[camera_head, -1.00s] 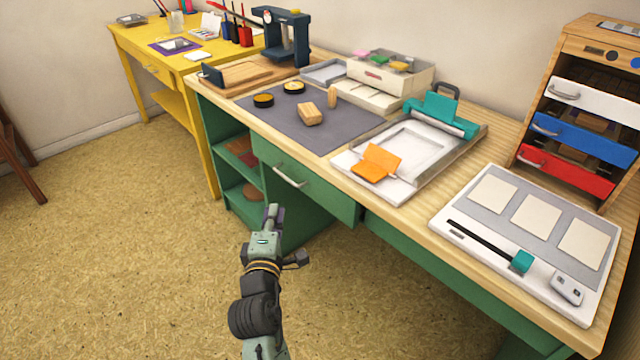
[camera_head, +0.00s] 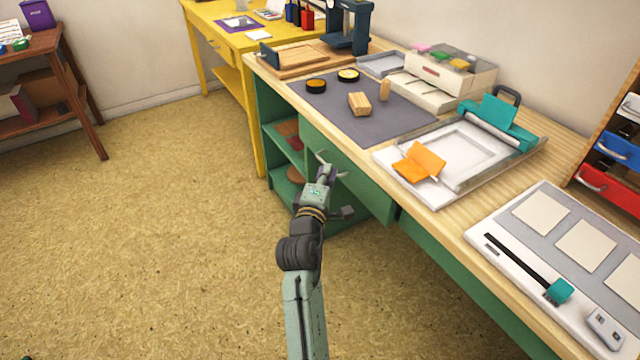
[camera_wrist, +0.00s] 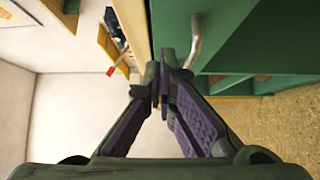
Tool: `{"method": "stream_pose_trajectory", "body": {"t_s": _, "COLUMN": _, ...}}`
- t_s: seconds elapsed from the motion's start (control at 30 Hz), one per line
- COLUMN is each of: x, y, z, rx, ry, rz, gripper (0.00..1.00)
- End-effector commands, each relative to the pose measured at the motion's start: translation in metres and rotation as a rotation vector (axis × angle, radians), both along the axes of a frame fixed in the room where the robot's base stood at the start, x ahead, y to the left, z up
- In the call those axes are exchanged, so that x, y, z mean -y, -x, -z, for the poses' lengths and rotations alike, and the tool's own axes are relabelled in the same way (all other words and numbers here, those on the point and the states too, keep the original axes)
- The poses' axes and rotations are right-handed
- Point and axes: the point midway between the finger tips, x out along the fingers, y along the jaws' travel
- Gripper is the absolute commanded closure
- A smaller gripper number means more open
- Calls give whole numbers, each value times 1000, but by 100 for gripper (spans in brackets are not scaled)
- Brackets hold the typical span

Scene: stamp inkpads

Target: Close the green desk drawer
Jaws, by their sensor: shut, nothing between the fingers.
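The green desk drawer (camera_head: 365,185) sits under the wooden desk top. No inside of it shows, and its right end looks slightly proud of the desk front; I cannot tell exactly how far out it stands. My gripper (camera_head: 326,171) is in front of the drawer at its metal handle, partly covering it. In the wrist view, the green drawer front (camera_wrist: 172,25) and the curved handle (camera_wrist: 195,42) are just beyond my shut, empty fingertips (camera_wrist: 163,86). I cannot tell whether they touch the drawer or handle.
Green open shelves (camera_head: 283,150) stand left of the drawer. A yellow table (camera_head: 200,20) is behind. The floor to the left is clear.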

Motion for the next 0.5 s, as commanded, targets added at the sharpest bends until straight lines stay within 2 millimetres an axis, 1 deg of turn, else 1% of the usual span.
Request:
{"method": "stream_pose_trajectory", "body": {"t_s": 0.03, "x": 11, "y": -4, "z": -2, "rx": -2, "ry": 1, "rz": 7, "gripper": 100}}
{"method": "stream_pose_trajectory", "body": {"t_s": 0.2, "x": 24, "y": -14, "z": 0, "rx": -2, "ry": 0, "rz": 4, "gripper": 100}}
{"method": "stream_pose_trajectory", "body": {"t_s": 0.3, "x": 27, "y": -16, "z": 0, "rx": -1, "ry": 0, "rz": 4, "gripper": 100}}
{"method": "stream_pose_trajectory", "body": {"t_s": 0.5, "x": 28, "y": -17, "z": 1, "rx": -1, "ry": 0, "rz": 3, "gripper": 100}}
